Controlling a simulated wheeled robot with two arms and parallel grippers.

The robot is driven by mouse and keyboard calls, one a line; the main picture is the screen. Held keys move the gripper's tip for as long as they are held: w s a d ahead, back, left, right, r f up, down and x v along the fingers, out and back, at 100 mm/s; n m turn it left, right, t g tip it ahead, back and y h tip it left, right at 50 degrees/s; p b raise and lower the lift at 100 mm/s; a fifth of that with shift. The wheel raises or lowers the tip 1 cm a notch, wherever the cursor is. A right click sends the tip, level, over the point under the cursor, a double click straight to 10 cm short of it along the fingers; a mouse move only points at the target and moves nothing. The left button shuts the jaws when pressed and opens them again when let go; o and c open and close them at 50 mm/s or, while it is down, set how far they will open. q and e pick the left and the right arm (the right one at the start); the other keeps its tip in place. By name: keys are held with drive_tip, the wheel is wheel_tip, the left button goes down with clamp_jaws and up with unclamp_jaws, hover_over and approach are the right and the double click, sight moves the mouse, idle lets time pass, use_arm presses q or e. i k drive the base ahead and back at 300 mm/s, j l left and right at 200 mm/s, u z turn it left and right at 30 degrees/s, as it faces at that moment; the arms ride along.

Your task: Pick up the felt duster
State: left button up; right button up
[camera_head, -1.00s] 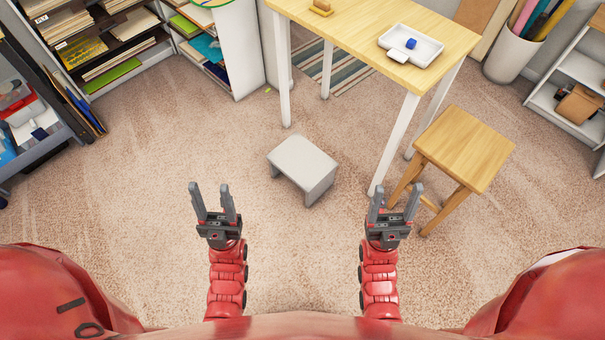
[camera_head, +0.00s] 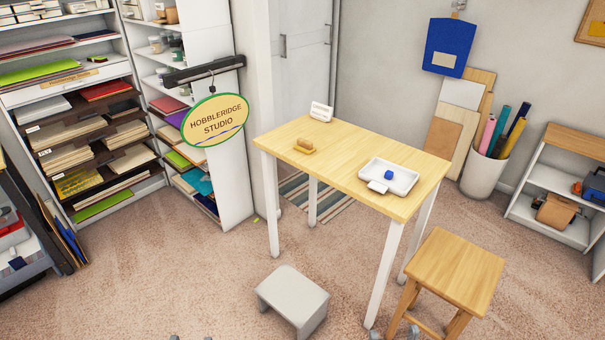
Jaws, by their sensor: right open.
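A small tan block with a brown wooden top (camera_head: 304,147), which looks like the felt duster, lies on the left part of the light wooden table (camera_head: 345,178). My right gripper (camera_head: 401,334) shows only its fingertips at the bottom edge, apart and empty, in front of the table and well short of the block. My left gripper (camera_head: 191,338) barely shows at the bottom edge, its tips apart with nothing between them. The rest of both arms is out of view.
A white tray (camera_head: 403,181) with a blue item (camera_head: 389,174) and a white card stand (camera_head: 321,111) share the table. A grey step stool (camera_head: 292,297) and a wooden stool (camera_head: 456,268) stand on the carpet before it. Shelves line the left.

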sight(305, 146)
drive_tip(key=i+j+z, duration=0.15)
drive_tip(key=z, duration=0.3)
drive_tip(key=i+j+z, duration=0.2)
drive_tip(key=z, duration=0.3)
drive_tip(key=i+j+z, duration=0.1)
drive_tip(key=j, duration=0.25)
drive_tip(key=i+j+z, duration=0.1)
drive_tip(key=j, duration=0.3)
drive_tip(key=i+j, duration=0.25)
drive_tip(key=j, duration=0.15)
drive_tip(key=i+j+z, duration=0.15)
drive_tip(key=j, duration=0.2)
drive_tip(key=i+j+z, duration=0.1)
drive_tip(key=j, duration=0.3)
drive_tip(key=i+j+z, duration=0.1)
drive_tip(key=j, duration=0.3)
drive_tip(key=i+j, duration=0.1)
drive_tip(key=j, duration=0.35)
drive_tip(key=i+j, duration=0.1)
drive_tip(key=j, duration=0.35)
drive_tip(key=i+j, duration=0.1)
drive_tip(key=j, duration=0.4)
